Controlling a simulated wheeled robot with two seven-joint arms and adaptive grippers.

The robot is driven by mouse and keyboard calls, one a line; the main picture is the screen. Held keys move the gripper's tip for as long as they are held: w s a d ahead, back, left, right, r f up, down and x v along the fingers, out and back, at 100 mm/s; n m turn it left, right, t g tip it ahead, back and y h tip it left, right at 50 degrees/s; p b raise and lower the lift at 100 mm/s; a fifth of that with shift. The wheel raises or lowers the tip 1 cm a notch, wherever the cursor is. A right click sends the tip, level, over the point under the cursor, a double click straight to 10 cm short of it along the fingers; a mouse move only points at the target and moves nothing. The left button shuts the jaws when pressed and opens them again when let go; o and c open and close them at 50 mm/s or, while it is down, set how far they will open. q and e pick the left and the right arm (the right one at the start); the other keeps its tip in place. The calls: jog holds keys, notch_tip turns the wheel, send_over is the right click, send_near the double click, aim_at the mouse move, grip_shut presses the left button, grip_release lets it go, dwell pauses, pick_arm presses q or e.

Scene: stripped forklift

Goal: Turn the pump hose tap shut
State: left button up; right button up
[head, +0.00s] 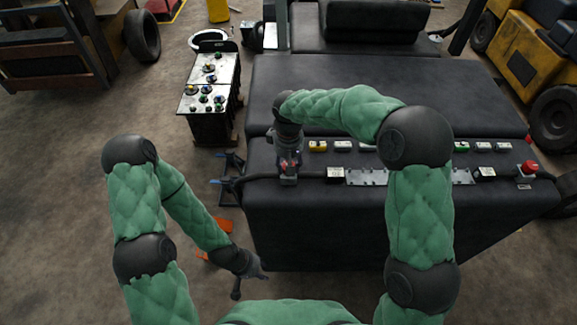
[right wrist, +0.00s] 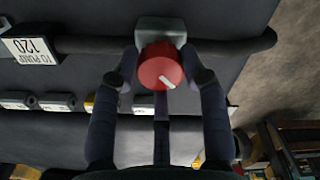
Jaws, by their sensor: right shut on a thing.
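The pump hose tap is a round red knob (right wrist: 161,67) with a white pointer mark, on a grey block (right wrist: 160,28) on a dark hose (right wrist: 95,44). In the right wrist view the mark points to the lower right. My right gripper (right wrist: 160,80) has its fingers around the knob, one at each side, and is shut on it. In the head view this gripper (head: 289,172) is at the left end of the dark panel, and its fingers partly hide the knob. My left gripper (head: 251,283) hangs empty and low near my body, its fingers spread apart, away from the tap.
A white label (head: 335,173) stands right of the tap. Several small coloured blocks (head: 318,146) line the panel behind it. A red knob (head: 529,167) sits at the far right. A trolley (head: 210,90) with small parts stands at the left. Open floor lies left.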

jog(key=m, duration=0.2)
jog(key=m+b, duration=0.1)
jog(key=m, duration=0.1)
jog(key=shift+f+m, duration=0.2)
jog(key=shift+m, duration=0.1)
jog(key=shift+m+b, duration=0.75)
jog(key=shift+m, duration=1.25)
jog(key=shift+r, duration=0.1)
jog(key=o, duration=1.1)
jog(key=shift+o, duration=0.2)
notch_tip(320, 180, up, 12)
